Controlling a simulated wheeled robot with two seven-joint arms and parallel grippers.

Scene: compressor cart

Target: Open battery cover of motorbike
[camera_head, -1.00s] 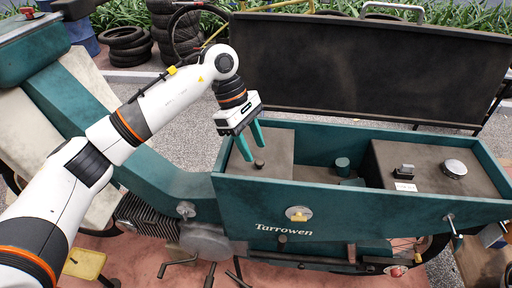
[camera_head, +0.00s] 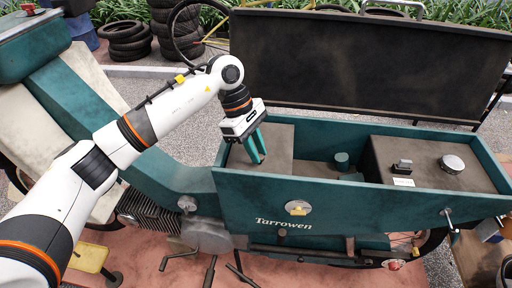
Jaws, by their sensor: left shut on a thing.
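The motorbike's long teal box, marked Tarrowen (camera_head: 345,205), stands open at the top. A flat brown cover (camera_head: 278,146) fills its left end, lying level inside the walls. A small dark knob stands on this cover and is now mostly hidden by my fingers. My left gripper (camera_head: 257,157) points down with its teal fingers shut around the knob. My right gripper is not in view.
The right brown panel (camera_head: 430,157) carries a silver cap (camera_head: 453,164) and a small black fitting (camera_head: 403,166). A large dark raised lid (camera_head: 370,65) stands behind. The box's front wall (camera_head: 250,200) rises close to my fingers.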

